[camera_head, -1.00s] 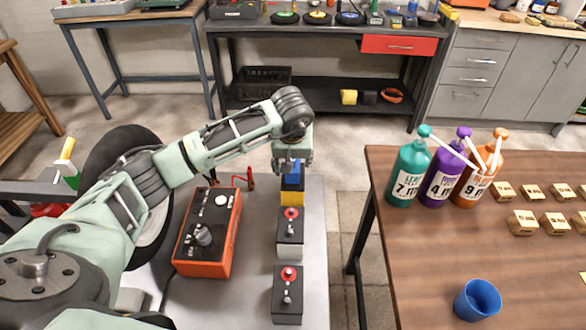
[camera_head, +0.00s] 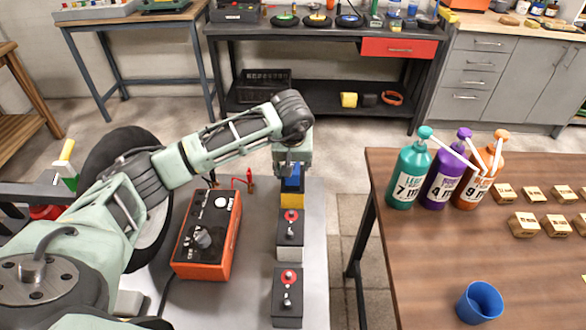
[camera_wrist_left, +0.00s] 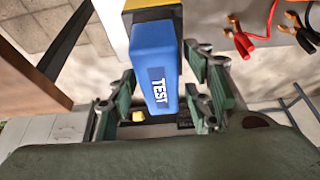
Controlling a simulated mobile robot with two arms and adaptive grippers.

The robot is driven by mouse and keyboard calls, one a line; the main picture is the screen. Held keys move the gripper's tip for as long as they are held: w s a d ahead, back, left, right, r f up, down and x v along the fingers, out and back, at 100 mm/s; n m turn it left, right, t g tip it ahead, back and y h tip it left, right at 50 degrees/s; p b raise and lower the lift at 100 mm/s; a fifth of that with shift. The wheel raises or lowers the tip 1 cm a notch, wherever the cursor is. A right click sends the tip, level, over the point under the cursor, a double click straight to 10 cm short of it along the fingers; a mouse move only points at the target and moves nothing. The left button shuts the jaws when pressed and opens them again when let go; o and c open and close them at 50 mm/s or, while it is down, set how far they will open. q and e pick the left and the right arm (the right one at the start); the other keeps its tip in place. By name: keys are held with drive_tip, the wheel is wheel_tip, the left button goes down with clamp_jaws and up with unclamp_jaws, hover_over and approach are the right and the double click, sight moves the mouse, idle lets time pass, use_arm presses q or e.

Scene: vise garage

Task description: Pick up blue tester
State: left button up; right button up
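The blue tester (camera_head: 291,184) is a small blue block with a yellow lower part, standing at the far end of a row on the grey table (camera_head: 255,290). In the left wrist view the blue tester (camera_wrist_left: 156,70) shows a "TEST" label and sits between the fingers. My left gripper (camera_head: 291,170) is above the tester, pointing down over its top. In the left wrist view my left gripper (camera_wrist_left: 165,100) is open, with a finger on each side and visible gaps to the tester. My right gripper is not in view.
Two grey-black boxes with red dials (camera_head: 290,228) (camera_head: 288,297) stand in line in front of the tester. An orange meter (camera_head: 208,235) with red leads is to the left. A wooden table (camera_head: 430,270) with bottles (camera_head: 408,175) and a blue cup (camera_head: 478,303) stands at right.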

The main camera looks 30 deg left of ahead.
use_arm(q)
clamp_jaws()
drive_tip(key=shift+r, duration=0.15)
drive_tip(key=shift+r+p, duration=0.2)
drive_tip(key=shift+p, duration=0.2)
wheel_tip(320, 180, up, 4)
drive_tip(key=shift+w+f+b, duration=0.1)
drive_tip(key=shift+f+b, duration=0.05)
drive_tip(key=shift+b, duration=0.5)
drive_tip(key=w+d+r+p, duration=0.1)
drive_tip(key=w+d+r, duration=0.2)
drive_tip(key=r, duration=0.3)
drive_tip(key=w+d+r+p, duration=0.1)
drive_tip(key=w+d+r, duration=0.3)
drive_tip(key=d+r, duration=0.2)
drive_tip(key=shift+w+r+p, duration=0.2)
drive_tip(key=shift+r+p, duration=0.15)
drive_tip(key=shift+r, duration=0.25)
